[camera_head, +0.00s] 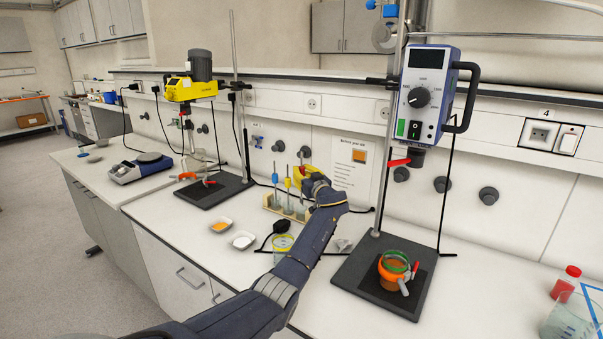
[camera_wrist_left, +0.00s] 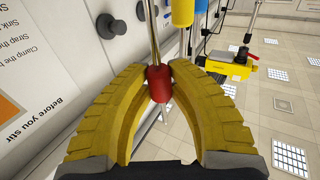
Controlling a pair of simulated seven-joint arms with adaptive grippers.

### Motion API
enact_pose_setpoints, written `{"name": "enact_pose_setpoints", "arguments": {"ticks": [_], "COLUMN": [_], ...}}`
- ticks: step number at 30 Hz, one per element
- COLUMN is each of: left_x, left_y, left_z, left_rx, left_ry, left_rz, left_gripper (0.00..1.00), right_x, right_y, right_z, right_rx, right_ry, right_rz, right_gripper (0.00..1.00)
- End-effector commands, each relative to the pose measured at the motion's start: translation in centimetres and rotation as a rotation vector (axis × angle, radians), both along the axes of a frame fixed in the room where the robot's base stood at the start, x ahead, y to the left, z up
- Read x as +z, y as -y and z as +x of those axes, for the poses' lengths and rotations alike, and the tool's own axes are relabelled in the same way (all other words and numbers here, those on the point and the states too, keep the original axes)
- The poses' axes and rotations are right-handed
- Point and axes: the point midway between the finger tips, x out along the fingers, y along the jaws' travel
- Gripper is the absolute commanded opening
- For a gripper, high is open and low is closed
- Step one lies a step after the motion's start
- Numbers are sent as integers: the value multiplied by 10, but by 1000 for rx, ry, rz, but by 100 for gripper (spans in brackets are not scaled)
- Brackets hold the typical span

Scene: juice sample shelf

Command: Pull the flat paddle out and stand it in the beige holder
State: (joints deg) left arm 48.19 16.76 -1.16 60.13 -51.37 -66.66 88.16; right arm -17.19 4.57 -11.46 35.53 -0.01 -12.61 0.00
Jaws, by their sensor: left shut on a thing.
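My left gripper (camera_head: 300,174) has yellow fingers and is over the right end of the beige holder (camera_head: 271,206). In the left wrist view its fingers are shut around a red collar (camera_wrist_left: 158,84) on a thin metal rod (camera_wrist_left: 151,35). The working end of this rod is not clear, so I cannot tell whether it is the flat paddle or whether it is still in the holder. Rods with a blue collar (camera_head: 275,178) and a yellow collar (camera_head: 287,183) stand upright in the holder. My right gripper is out of view.
Two small dishes (camera_head: 221,226) and a clear beaker (camera_head: 282,243) are left of and below the holder. A blue-grey stirrer (camera_head: 425,90) stands at right above an orange pot (camera_head: 393,270). A yellow stirrer (camera_head: 192,88) stands at left. An instruction sheet (camera_head: 352,165) hangs behind.

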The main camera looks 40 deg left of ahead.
Motion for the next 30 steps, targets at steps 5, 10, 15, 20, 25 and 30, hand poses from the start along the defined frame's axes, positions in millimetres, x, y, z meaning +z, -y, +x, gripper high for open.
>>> {"name": "enact_pose_setpoints", "arguments": {"ticks": [5, 10, 15, 20, 25, 30], "left_x": [-4, -7, -11, -14, -17, -21], "left_y": [0, 0, 0, 0, 0, 1], "left_z": [0, 0, 0, 0, 0, 0], "left_rx": [0, 0, -1, 0, 0, 0], "left_ry": [0, 1, 0, 0, 0, 0], "left_rz": [0, 0, -1, 0, 0, -1], "left_gripper": [0, 0, 0, 0, 0, 0], "right_x": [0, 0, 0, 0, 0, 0], "right_y": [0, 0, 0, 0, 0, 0], "right_z": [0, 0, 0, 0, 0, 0], "right_rx": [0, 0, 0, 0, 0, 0], "right_ry": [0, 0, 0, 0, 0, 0], "right_rz": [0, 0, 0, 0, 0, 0], "right_gripper": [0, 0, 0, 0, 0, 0]}}
